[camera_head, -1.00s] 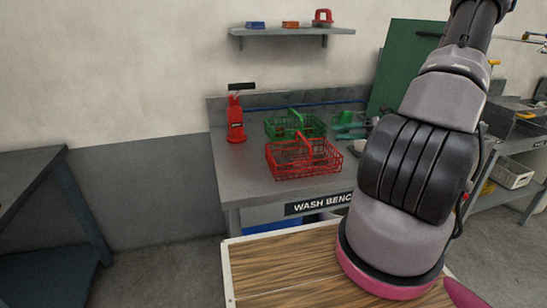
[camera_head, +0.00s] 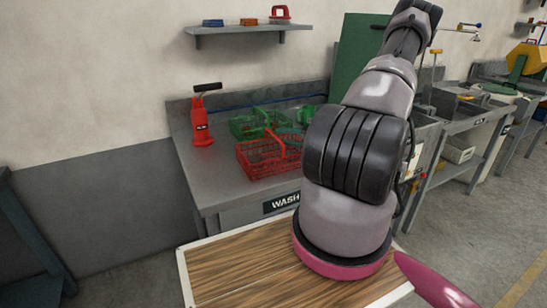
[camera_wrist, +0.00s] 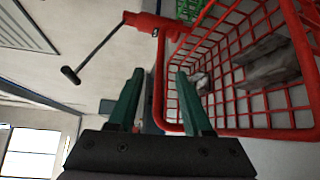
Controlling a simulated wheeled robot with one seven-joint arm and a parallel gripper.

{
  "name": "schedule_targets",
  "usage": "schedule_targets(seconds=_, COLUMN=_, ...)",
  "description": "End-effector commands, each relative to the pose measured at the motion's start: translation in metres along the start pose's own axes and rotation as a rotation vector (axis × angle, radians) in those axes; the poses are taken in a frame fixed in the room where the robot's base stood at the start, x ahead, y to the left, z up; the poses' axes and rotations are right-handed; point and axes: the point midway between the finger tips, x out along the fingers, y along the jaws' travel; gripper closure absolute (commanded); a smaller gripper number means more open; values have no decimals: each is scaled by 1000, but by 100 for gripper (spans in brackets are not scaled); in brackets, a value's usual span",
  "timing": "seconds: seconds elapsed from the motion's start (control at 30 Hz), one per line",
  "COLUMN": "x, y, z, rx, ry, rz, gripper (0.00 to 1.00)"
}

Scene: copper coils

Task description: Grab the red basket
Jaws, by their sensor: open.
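The red basket (camera_head: 262,158) sits on the grey wash bench in the head view, with its red handle raised across the top. My arm covers the area just right of it, and my gripper is hidden there. In the wrist view, my gripper (camera_wrist: 159,74) is open, with two green fingers. The red basket (camera_wrist: 270,102) fills the right side, with grey lumps inside. Its near side edge shows between the fingers in the picture, and the right finger overlaps its lower corner. I cannot tell whether they touch.
A green basket (camera_head: 258,122) stands just behind the red one. A red bottle-like tool with a black handle (camera_head: 201,122) stands to the left; it also shows in the wrist view (camera_wrist: 148,24). A shelf (camera_head: 243,31) with small items hangs above. A green board (camera_head: 352,58) stands behind.

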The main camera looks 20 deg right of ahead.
Motion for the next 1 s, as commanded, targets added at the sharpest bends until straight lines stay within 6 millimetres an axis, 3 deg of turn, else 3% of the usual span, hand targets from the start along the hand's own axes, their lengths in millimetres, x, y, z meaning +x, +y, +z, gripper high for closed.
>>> schedule_targets(seconds=0.23, x=37, y=0, z=-2, rx=1, ry=2, rz=2, gripper=50)
schedule_targets(seconds=0.53, x=43, y=0, z=-2, rx=0, ry=1, rz=0, gripper=50)
schedule_targets(seconds=0.57, x=43, y=0, z=-2, rx=0, ry=1, rz=0, gripper=58)
schedule_targets(seconds=0.67, x=42, y=0, z=-2, rx=0, ry=1, rz=0, gripper=96)
schedule_targets(seconds=0.7, x=42, y=0, z=-2, rx=0, ry=1, rz=0, gripper=100)
schedule_targets(seconds=1.0, x=42, y=0, z=-2, rx=0, ry=1, rz=0, gripper=100)
